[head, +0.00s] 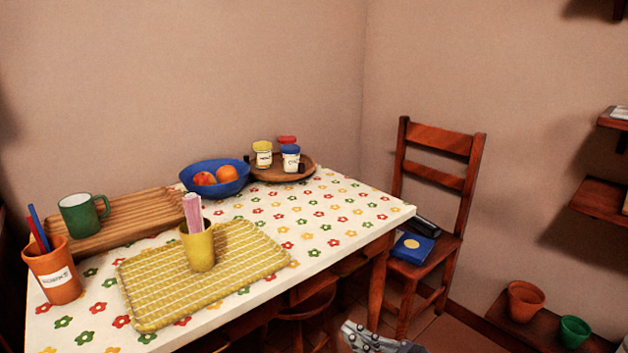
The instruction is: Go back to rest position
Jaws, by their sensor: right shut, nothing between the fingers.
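My right gripper (352,335) shows at the bottom edge, right of the table's front corner and in front of the wooden chair. It is shut and empty; only its grey end is in the picture. It appears apart from the table and the chair. My left gripper is not in view. The table (330,212) has a white cloth with coloured flowers.
On the table are a yellow cup (199,250) on a yellow mat (150,300), an orange cup (55,280), a green mug (80,216), a blue bowl (228,187) and jars (290,160). A chair (440,180) holds a blue book (412,247). Pots (525,300) sit lower right.

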